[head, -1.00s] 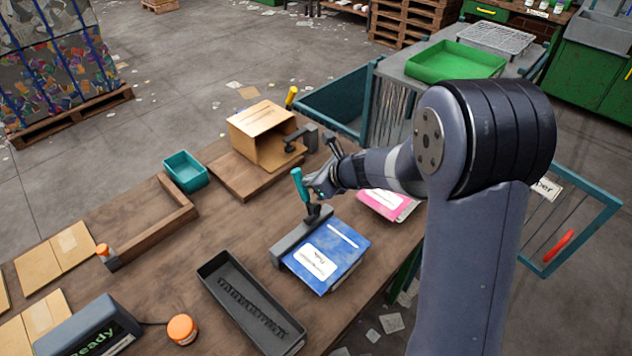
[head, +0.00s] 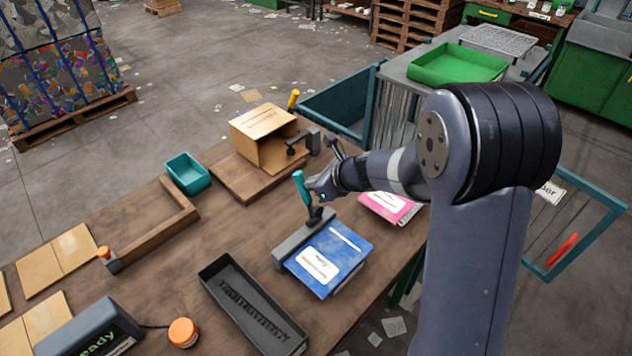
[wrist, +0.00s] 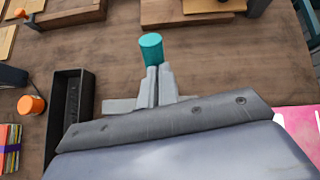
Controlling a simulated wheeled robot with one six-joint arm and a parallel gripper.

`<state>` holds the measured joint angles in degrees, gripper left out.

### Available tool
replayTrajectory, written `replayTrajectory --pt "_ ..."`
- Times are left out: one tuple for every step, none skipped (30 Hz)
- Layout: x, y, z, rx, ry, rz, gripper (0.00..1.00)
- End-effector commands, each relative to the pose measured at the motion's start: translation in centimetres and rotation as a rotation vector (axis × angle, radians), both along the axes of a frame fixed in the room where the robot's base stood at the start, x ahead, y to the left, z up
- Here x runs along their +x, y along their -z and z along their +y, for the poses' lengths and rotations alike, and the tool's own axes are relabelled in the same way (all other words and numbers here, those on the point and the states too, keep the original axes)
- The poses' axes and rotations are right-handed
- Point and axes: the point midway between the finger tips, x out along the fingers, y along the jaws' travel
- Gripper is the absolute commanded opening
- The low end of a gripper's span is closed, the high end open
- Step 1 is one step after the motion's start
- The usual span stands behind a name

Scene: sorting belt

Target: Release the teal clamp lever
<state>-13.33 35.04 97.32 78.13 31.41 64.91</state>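The teal clamp lever (head: 302,188) stands up, tilted slightly, from a grey clamp bar (head: 303,238) at the left edge of a blue book (head: 345,246). My gripper (head: 311,184) is just right of the lever's handle, at or very near it. In the wrist view, my gripper's fingers (wrist: 155,70) lie close together with almost no gap. The teal handle (wrist: 151,47) shows just beyond their tips, not clearly between them. Whether they touch it is hard to tell. The lever's lower part is hidden by the fingers in the wrist view.
A pink book (head: 388,205) lies right of my gripper. A cardboard box (head: 262,133) in another clamp stands behind. A black tray (head: 250,305), a teal bin (head: 187,173) and an orange knob (head: 183,332) are on the table. Bare wood lies left of the lever.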

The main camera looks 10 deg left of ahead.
Motion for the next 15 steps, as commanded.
replayTrajectory --pt "0.1 -1.2 0.2 0.016 -0.005 -0.016 0.00" --pt "-0.1 -1.5 -0.1 0.015 -0.005 -0.017 0.00" --pt "-0.4 -1.9 -0.6 0.015 -0.005 -0.018 0.00" --pt "-0.7 -2.2 -1.0 0.015 -0.003 -0.018 0.00" --pt "-0.9 -2.6 -1.4 0.014 -0.002 -0.018 0.00" --pt "-1.3 -3.0 -2.0 0.013 -0.001 -0.018 0.00" --pt "-1.6 -3.3 -2.5 0.011 0.000 -0.018 0.00" --pt "-1.9 -3.7 -2.9 0.011 0.000 -0.017 0.00" --pt "-2.2 -4.1 -3.5 0.010 0.001 -0.017 0.00" --pt "-2.5 -4.4 -3.9 0.010 0.001 -0.017 0.00" --pt "-2.8 -4.7 -4.3 0.010 0.002 -0.016 0.00" --pt "-3.1 -5.2 -4.8 0.009 0.001 -0.017 0.00" --pt "-3.3 -5.4 -5.2 0.008 0.003 -0.016 0.00" --pt "-3.6 -5.7 -5.5 0.009 0.002 -0.016 0.00" --pt "-3.9 -6.0 -5.8 0.008 0.002 -0.015 0.00"
